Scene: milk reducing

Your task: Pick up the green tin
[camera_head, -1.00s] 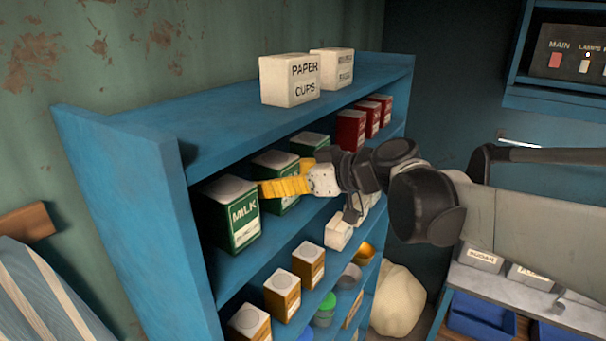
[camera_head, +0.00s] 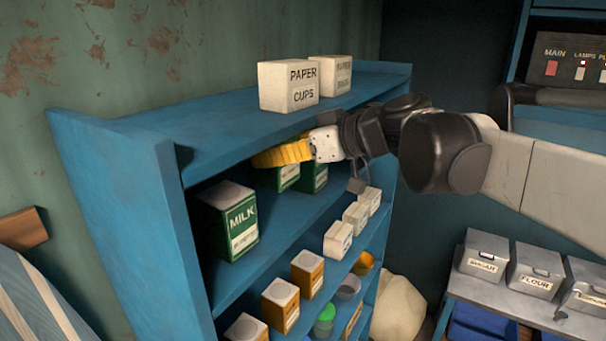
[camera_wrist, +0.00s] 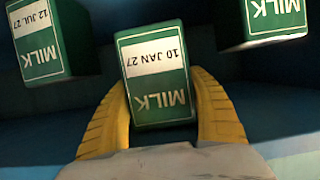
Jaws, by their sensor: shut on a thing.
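Three green MILK tins are on the upper shelf level. In the wrist view, the middle green tin (camera_wrist: 156,80), dated 10 JAN 27, is between my two yellow fingers, one on each side. My gripper (camera_wrist: 165,125) is shut on it. In the head view, my gripper (camera_head: 283,153) is just under the top board, and the held tin (camera_head: 287,178) is partly hidden below the fingers. A second green tin (camera_head: 228,222) stands at the near left; it cannot be matched surely to the wrist view. Another green tin (camera_head: 315,178) shows behind the held one.
The blue top board (camera_head: 215,130) is close above my fingers and carries two paper-cups boxes (camera_head: 289,86). White boxes (camera_head: 338,240) and orange tins (camera_head: 281,304) stand on lower levels. In the wrist view, tins flank the held one at left (camera_wrist: 38,40) and right (camera_wrist: 275,20).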

